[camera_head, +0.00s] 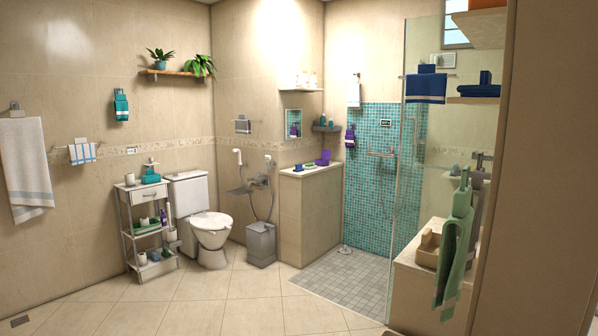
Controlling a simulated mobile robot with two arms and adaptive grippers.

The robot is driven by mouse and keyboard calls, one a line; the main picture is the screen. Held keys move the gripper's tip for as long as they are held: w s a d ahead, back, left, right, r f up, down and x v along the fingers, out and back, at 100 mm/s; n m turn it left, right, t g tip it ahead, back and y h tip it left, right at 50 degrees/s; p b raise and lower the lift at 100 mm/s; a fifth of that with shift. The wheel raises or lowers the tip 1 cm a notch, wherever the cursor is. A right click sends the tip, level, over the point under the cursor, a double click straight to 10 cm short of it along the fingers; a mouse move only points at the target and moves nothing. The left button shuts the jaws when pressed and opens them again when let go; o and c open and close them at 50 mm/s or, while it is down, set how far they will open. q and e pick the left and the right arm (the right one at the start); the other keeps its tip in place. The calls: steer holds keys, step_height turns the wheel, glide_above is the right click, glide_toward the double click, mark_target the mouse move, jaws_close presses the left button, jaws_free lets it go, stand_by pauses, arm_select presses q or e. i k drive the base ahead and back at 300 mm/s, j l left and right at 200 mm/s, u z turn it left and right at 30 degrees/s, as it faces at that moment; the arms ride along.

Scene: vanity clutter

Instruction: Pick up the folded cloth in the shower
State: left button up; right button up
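The shower is the corner with the teal mosaic wall (385,150) behind a clear glass panel (408,200). A white cloth (353,92) hangs high on the shower's back wall, left of the glass. A dark blue towel (425,90) hangs from a bar at the top of the glass panel. A dark blue folded cloth (480,91) appears to lie on a wooden shelf at the upper right. I cannot tell which of these is the task's folded cloth. Neither of my grippers is in view.
A low tiled half wall (310,215) with small items borders the shower's left side. A toilet (205,225) and a grey cart (150,230) stand left. A counter (415,285) with a green towel (455,240) is at right. The tiled floor (225,300) in front is clear.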

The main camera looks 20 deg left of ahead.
mark_target(299, 167)
steer(key=i+j+u, duration=0.65)
steer(key=j+u, duration=0.15)
steer(key=i+j+u, duration=0.35)
steer(key=i, duration=0.15)
steer(key=i+j+u, duration=0.1)
steer(key=i+u, duration=0.25)
steer(key=i, duration=0.15)
steer(key=i+l+z, duration=0.1)
steer(key=i+z, duration=0.25)
steer(key=i, duration=0.15)
steer(key=i+z, duration=0.35)
steer(key=i+j+z, duration=0.25)
steer(key=i+z, duration=0.15)
steer(key=i, duration=0.15)
steer(key=i+l+z, duration=0.1)
steer(key=i, duration=0.65)
steer(key=i+l+z, duration=0.1)
steer(key=i, duration=0.65)
steer(key=i+l+u, duration=0.15)
steer(key=i, duration=0.15)
steer(key=i+l+u, duration=0.15)
steer(key=i+j, duration=0.05)
steer(key=i, duration=0.05)
